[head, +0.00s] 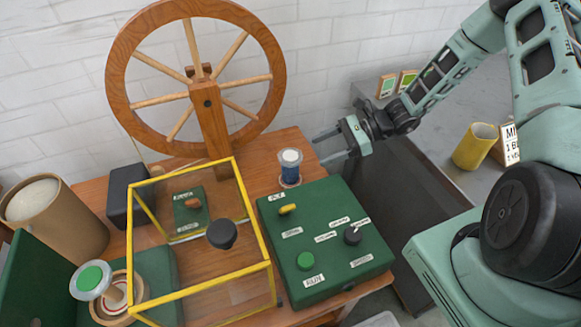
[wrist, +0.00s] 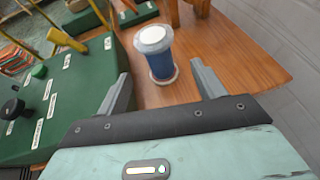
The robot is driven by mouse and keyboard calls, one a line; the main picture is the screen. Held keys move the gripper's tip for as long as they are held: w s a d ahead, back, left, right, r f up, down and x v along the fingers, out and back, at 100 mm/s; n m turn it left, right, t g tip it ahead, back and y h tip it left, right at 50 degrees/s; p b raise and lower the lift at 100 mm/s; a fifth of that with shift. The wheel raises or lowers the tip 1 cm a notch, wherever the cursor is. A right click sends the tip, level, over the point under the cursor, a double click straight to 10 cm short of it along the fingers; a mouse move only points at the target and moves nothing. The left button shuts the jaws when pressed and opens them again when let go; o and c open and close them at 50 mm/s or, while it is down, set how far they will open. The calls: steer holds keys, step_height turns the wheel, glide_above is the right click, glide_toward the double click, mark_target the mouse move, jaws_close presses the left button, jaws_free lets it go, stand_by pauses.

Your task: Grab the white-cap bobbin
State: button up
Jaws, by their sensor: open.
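The white-cap bobbin (head: 290,170) stands upright on the wooden table, behind the green control box. It has blue thread, a pale round flange and a white cap. In the wrist view the bobbin (wrist: 157,55) stands just beyond the fingertips, between their lines and a little left of centre. My gripper (head: 330,145) is open and empty, to the right of the bobbin in the head view. In the wrist view its two grey fingers (wrist: 161,78) are spread wide, and neither touches the bobbin.
The green control box (head: 270,220) with knobs and labels is close to the bobbin. A wooden spinning wheel (head: 211,120) stands behind left. A yellow-framed clear guard (head: 268,266) and a green-capped bobbin (head: 91,278) are further left. A yellow cup (head: 475,147) stands on the grey surface at right.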

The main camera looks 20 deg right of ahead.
mark_target(289, 166)
steer(key=x, duration=0.5)
steer(key=shift+a+f, duration=0.1)
steer(key=shift+a, duration=0.1)
steer(key=shift+f+p+x, duration=0.2)
steer(key=shift+p+x, duration=0.55)
steer(key=shift+x, duration=2)
steer(key=shift+s, duration=0.2)
steer(key=c, duration=1.1)
